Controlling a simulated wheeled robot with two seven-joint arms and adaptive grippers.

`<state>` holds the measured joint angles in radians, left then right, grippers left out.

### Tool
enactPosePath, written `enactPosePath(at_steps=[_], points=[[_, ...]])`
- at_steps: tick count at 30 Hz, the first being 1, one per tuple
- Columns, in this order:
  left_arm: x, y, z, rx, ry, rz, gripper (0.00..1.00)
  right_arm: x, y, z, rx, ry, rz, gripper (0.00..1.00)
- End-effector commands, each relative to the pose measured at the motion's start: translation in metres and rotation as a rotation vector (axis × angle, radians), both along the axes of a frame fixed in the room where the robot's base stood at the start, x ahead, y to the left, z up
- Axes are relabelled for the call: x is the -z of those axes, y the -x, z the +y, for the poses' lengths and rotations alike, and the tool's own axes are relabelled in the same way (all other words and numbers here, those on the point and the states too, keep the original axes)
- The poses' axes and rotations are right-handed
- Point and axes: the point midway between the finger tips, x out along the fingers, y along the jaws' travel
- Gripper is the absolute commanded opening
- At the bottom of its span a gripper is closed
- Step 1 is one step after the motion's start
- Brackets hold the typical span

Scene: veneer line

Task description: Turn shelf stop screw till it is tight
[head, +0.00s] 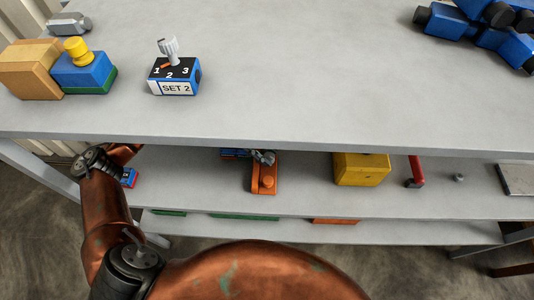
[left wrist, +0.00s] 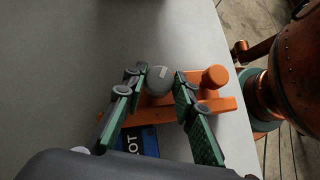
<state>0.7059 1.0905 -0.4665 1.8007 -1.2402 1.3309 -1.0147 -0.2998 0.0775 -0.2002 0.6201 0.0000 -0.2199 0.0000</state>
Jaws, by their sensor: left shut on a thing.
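The shelf stop screw shows in the left wrist view as a round grey knob (left wrist: 159,80) on an orange bracket (left wrist: 216,104) with an orange peg. In the head view the orange bracket (head: 264,187) sits on the lower shelf, with the grey knob (head: 264,157) at its back end. My left gripper (left wrist: 161,76) is shut on the grey knob, one green-and-grey finger on each side. In the head view the top shelf hides most of this gripper. A blue label (left wrist: 151,140) ending in "OT" lies below the bracket, partly covered by the fingers. My right gripper is not in view.
The top shelf (head: 330,105) overhangs the lower shelf (head: 315,190). A yellow block (head: 361,170) and a red handle (head: 416,171) stand to the right of the bracket. A "SET 2" box (head: 174,77) stands on top. The top shelf's middle is clear.

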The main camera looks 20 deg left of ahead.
Motion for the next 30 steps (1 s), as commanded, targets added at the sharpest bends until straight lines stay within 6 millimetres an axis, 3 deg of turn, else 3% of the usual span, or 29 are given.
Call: enactPosePath(at_steps=[7,24,25,30], points=[[0.004,-0.001,0.000,0.094,-0.004,0.003,0.01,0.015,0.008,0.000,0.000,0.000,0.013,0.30],[0.003,0.000,0.001,0.124,-0.007,0.004,0.01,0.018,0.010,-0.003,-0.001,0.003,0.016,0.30],[0.003,0.000,0.001,0.124,-0.007,0.004,0.27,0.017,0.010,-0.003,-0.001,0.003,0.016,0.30],[0.002,0.000,0.000,0.123,-0.005,0.004,0.33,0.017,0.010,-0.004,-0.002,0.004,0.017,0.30]])
